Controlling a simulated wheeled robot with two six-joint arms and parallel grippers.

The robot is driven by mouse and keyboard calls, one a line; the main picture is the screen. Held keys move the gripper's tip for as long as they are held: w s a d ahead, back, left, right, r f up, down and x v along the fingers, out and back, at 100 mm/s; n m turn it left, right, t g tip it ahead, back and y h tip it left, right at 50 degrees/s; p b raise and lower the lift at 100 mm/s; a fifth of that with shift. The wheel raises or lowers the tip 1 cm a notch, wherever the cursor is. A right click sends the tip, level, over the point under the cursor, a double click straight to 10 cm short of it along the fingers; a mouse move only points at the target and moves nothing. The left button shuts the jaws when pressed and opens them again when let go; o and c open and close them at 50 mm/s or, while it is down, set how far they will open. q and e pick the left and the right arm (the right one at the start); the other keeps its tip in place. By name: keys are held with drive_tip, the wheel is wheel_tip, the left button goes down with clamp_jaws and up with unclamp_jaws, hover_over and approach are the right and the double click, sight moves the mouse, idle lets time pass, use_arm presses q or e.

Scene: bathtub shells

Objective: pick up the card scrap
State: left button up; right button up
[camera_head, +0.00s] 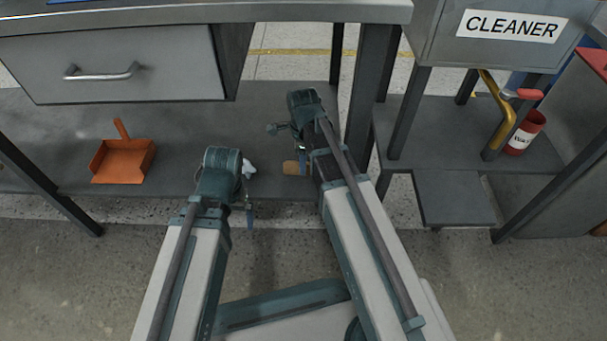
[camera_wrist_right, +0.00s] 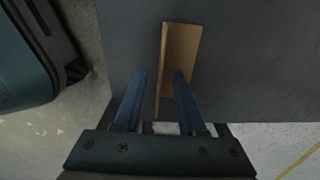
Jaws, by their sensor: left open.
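The card scrap, a tan piece (camera_head: 291,168), shows on the grey lower shelf just left of my right forearm, which may hide part of it. In the right wrist view the card scrap (camera_wrist_right: 182,45) is a long, folded-looking strip on the dark shelf. My right gripper (camera_wrist_right: 160,74) is open; the card's near part shows between its fingers, and the right fingertip overlaps the card's edge in the picture. I cannot tell whether they touch. My left gripper (camera_head: 248,198) is open near the shelf's front edge, left of the card, with its fingers partly hidden by its wrist.
A small white thing (camera_head: 249,168) lies beside my left wrist. An orange dustpan (camera_head: 123,160) stands on the shelf at left. The workbench drawer (camera_head: 120,65) overhangs the shelf. A bench leg (camera_head: 366,100) stands close to my right arm. A red can (camera_head: 525,133) is at right.

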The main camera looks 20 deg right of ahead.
drive_tip(key=shift+f, duration=0.6)
drive_tip(key=shift+r, duration=0.1)
clamp_jaws()
idle(0.9)
